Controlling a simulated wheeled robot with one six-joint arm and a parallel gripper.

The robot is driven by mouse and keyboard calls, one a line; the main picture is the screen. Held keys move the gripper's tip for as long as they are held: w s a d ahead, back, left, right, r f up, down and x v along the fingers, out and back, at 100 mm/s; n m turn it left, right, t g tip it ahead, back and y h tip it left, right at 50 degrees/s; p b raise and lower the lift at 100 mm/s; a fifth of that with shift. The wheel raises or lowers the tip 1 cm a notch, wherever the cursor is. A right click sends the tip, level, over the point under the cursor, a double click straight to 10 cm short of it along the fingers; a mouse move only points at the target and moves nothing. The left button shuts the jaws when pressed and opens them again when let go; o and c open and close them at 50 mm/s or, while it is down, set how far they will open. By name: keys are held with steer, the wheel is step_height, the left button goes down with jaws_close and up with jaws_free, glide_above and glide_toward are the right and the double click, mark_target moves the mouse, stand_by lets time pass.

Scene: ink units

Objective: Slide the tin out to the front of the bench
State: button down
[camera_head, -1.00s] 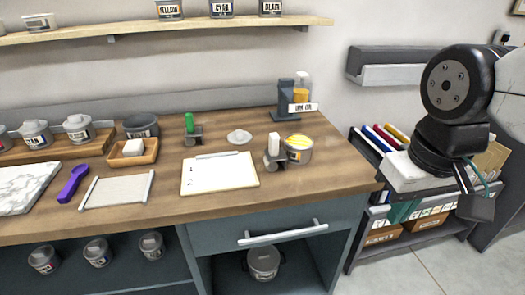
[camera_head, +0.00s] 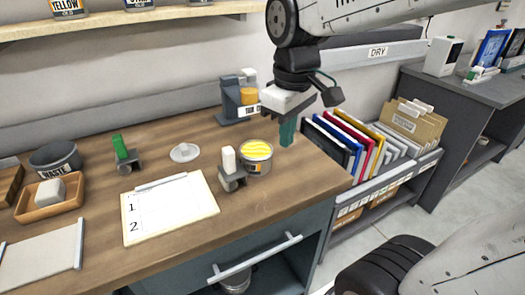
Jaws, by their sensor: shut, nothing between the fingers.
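A grey bottle stand (camera_head: 232,100) is behind the tin. The bench front near the tin is clear. A rack of coloured folders (camera_head: 345,140) stands right of the bench.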

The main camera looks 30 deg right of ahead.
steer(key=w+f+n, duration=0.2)
steer(key=w+n, duration=0.1)
steer(key=w, duration=0.5)
steer(key=n, duration=0.4)
glide_toward(264, 153)
steer(key=a+r, duration=0.2)
steer(key=a, duration=0.3)
steer(key=shift+g, duration=0.4)
steer(key=f, duration=1)
steer(key=shift+w+d, duration=0.1)
steer(key=shift+d, duration=0.1)
steer(key=shift+s+d+r, duration=0.1)
steer(key=shift+s+d, duration=0.3)
steer(key=shift+d, duration=0.2)
steer(key=shift+s+d+r, duration=0.1)
steer(key=shift+s+d, duration=0.25)
steer(key=shift+d, duration=0.2)
steer(key=shift+s+d, duration=0.3)
steer(key=shift+d, duration=0.15)
